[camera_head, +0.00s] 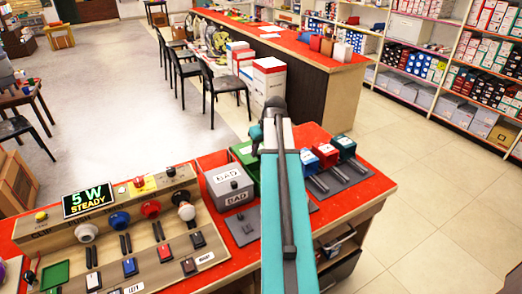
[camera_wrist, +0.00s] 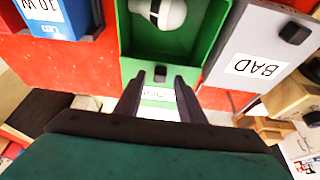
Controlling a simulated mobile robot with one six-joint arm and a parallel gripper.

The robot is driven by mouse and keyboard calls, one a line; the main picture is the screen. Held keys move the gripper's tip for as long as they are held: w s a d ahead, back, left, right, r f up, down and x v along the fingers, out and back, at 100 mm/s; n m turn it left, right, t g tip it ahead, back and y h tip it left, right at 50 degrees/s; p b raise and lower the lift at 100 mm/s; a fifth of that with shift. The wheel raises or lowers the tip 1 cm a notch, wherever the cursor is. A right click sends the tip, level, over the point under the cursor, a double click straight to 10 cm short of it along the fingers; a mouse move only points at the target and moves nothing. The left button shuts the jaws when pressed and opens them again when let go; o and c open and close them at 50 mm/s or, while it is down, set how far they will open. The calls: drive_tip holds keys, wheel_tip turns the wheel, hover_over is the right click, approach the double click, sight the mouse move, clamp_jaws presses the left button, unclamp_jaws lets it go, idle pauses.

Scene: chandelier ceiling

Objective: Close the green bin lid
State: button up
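The green bin (camera_wrist: 205,62) is open in the wrist view, with a white rounded object (camera_wrist: 158,12) inside. A small black knob (camera_wrist: 160,74) is on the green part at its near side, above a partly hidden white label (camera_wrist: 158,97). My gripper (camera_wrist: 159,78) is open, with one finger on each side of the knob; I cannot tell whether they touch it. In the head view the green bin (camera_head: 243,152) shows partly behind my arm, which hides the rest. How the lid stands is not clear.
A grey bin labelled BAD (camera_head: 230,185) stands beside the green bin. A control panel (camera_head: 120,235) with buttons fills the left.

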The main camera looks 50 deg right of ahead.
drive_tip(key=shift+w+d+f, duration=0.1)
drive_tip(key=shift+w+f, duration=0.15)
drive_tip(key=shift+f, duration=0.4)
drive_tip(key=shift+c, duration=0.4)
clamp_jaws()
